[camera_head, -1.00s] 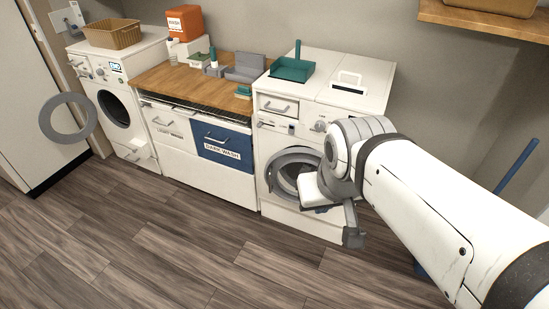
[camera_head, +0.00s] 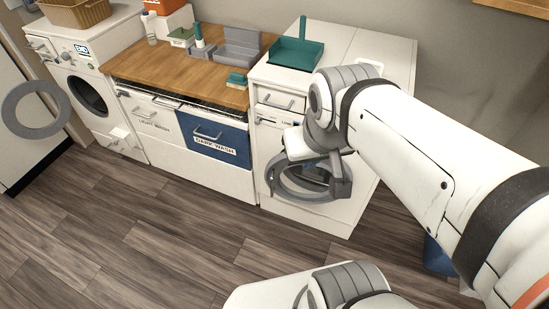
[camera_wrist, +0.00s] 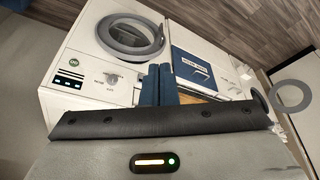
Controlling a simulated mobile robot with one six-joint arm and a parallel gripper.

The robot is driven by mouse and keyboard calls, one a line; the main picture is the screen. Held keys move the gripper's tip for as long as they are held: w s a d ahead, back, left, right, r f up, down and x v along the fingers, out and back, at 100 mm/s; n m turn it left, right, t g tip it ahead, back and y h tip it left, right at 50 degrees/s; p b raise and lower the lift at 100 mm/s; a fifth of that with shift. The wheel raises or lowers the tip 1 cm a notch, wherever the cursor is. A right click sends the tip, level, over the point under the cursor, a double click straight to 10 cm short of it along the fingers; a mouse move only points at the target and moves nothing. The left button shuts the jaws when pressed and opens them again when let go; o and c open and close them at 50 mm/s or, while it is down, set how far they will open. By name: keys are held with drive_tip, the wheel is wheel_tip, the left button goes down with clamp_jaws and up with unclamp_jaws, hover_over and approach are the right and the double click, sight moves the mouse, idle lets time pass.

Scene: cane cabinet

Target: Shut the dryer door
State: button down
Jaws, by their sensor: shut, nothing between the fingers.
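Two white front-loading machines stand at either end of a counter, and I cannot tell from labels which is the dryer. The left machine (camera_head: 112,118) has its round grey door (camera_head: 36,109) swung wide open to the left. That door also shows in the wrist view (camera_wrist: 292,96). The right machine (camera_head: 340,215) has a grey round door (camera_head: 283,187) close to its front, partly hidden by my arm; I cannot tell if it is fully shut. It also shows in the wrist view (camera_wrist: 118,46). My gripper (camera_wrist: 159,84) is shut and empty, its blue fingers together, in front of this machine.
A wooden counter (camera_head: 172,68) with hampers below, including a blue dark-wash one (camera_head: 212,138), fills the space between the machines. A green dustpan (camera_head: 296,52) lies on the right machine. The wood floor (camera_head: 140,225) in front is clear.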

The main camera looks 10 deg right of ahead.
sight(276, 171)
drive_tip(key=w+a+f+m+g+y+b, duration=0.1)
drive_tip(key=w+a+f+m+y+b, duration=0.25)
drive_tip(key=f+m+b, duration=0.55)
drive_tip(key=w+a+f+m+y+b, duration=0.2)
drive_tip(key=a+f+m+y+b, duration=0.35)
drive_tip(key=f, duration=0.45)
drive_tip(key=w+a+f+m+g+y+b, duration=0.1)
drive_tip(key=w+a+f+m+y+b, duration=0.2)
drive_tip(key=f+m+b, duration=0.55)
drive_tip(key=w+d+f+m+t+h+b, duration=0.2)
drive_tip(key=w+d+f+m+t+b, duration=0.6)
drive_tip(key=f+m, duration=0.5)
drive_tip(key=w+d+f+m+t+h+b, duration=0.2)
drive_tip(key=w+d+f+m+t+b, duration=0.4)
drive_tip(key=w+d+f+m+b, duration=0.5)
drive_tip(key=w+a, duration=0.1)
drive_tip(key=w, duration=0.2)
drive_tip(key=w+a+m+b, duration=0.1)
drive_tip(key=w+a, duration=0.1)
drive_tip(key=w, duration=0.1)
drive_tip(key=w+a+f+m, duration=0.1)
drive_tip(key=w+a, duration=0.1)
drive_tip(key=w, duration=0.1)
drive_tip(key=shift+w+f+h+b, duration=0.1)
drive_tip(key=shift+w+h+b, duration=0.2)
drive_tip(key=shift+w+b, duration=0.1)
drive_tip(key=shift+w, duration=0.1)
